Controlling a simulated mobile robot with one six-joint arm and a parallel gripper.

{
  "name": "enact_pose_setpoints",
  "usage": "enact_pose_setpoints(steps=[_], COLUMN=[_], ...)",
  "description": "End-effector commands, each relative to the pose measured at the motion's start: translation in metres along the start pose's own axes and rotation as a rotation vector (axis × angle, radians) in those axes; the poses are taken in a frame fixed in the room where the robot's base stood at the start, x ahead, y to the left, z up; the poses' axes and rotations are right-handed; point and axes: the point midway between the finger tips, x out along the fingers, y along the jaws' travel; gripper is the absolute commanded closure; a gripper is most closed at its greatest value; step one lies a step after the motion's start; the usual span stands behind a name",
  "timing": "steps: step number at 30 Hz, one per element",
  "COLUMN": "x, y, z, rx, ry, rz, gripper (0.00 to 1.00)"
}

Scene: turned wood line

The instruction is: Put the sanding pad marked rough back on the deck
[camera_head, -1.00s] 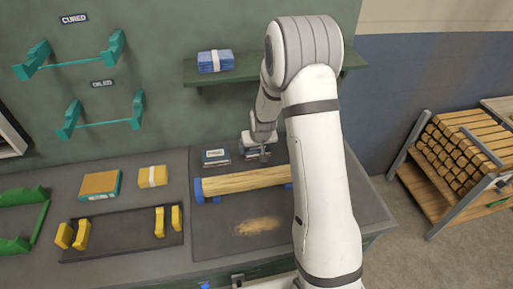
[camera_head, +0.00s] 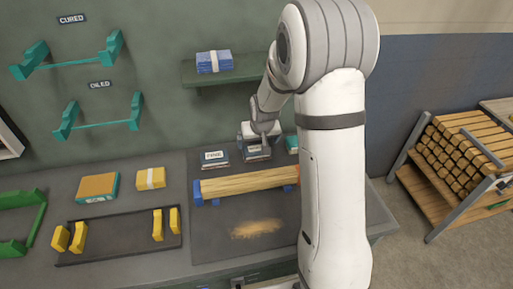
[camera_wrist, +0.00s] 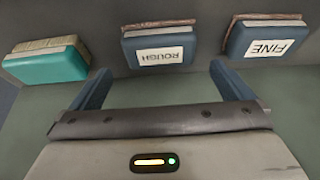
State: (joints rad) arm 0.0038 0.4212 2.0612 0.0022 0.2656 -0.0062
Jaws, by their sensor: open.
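The sanding pad marked ROUGH (camera_wrist: 160,50) is a dark blue block with a white label and a brownish underside. In the head view the pad (camera_head: 257,154) sits on the dark deck (camera_head: 285,225) at the back of the bench, partly hidden by my gripper. My gripper (camera_head: 259,140) is right above and behind it. In the wrist view my gripper (camera_wrist: 160,70) is open and empty, its two blue fingers spread wider than the pad. The pad lies beyond the fingertips, between their lines, apart from both.
The FINE pad (camera_wrist: 266,38) stands left of the rough one in the head view. A teal-topped pad (camera_wrist: 47,62) stands on its other side. A wooden piece (camera_head: 245,183) lies in front on blue supports. A shelf with blue packs (camera_head: 214,62) hangs above.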

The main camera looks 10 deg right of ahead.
Motion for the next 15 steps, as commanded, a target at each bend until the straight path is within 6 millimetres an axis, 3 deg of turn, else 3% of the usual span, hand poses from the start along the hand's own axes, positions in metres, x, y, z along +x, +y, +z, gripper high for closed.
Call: enact_pose_setpoints(steps=[6,15], x=[-0.035,-0.065], y=[0.000,0.000], z=[-0.001,0.005], rx=[0.000,-0.001], ry=[0.004,-0.001], rz=[0.000,0.000], gripper=[0.00,0.00])
